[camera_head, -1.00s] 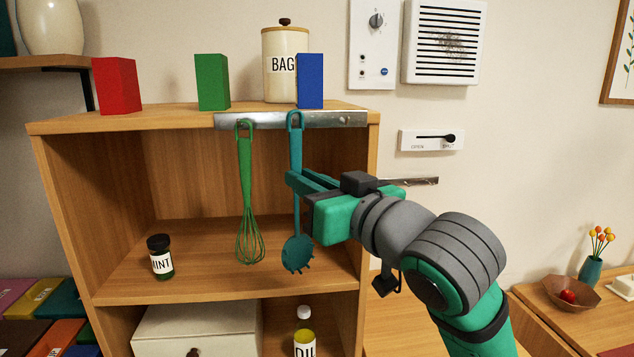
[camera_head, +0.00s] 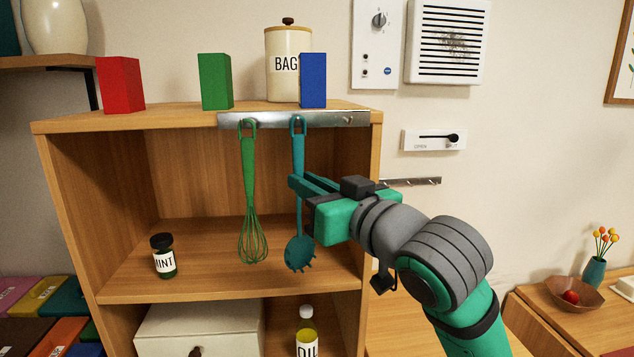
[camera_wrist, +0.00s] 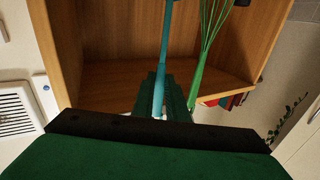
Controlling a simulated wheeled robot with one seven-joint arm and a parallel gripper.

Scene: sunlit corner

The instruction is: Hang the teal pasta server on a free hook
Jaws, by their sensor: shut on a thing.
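The teal pasta server (camera_head: 299,160) is upright in front of the shelf, its slotted head down. Its top loop lies over the middle of the metal hook rail (camera_head: 334,120), at a hook; whether it bears on the hook I cannot tell. My gripper (camera_head: 301,184) is shut on the server's handle, below the loop. In the wrist view the teal handle (camera_wrist: 159,92) runs between my fingers (camera_wrist: 166,98). A green whisk (camera_head: 249,165) hangs from the rail's left hook. A bare hook (camera_head: 349,120) shows near the rail's right end.
The rail is on the front edge of the shelf unit's top (camera_head: 160,117). Red (camera_head: 121,85), green (camera_head: 215,82) and blue (camera_head: 313,80) blocks and a canister (camera_head: 288,48) stand above. A mint jar (camera_head: 163,256) is on the shelf inside.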

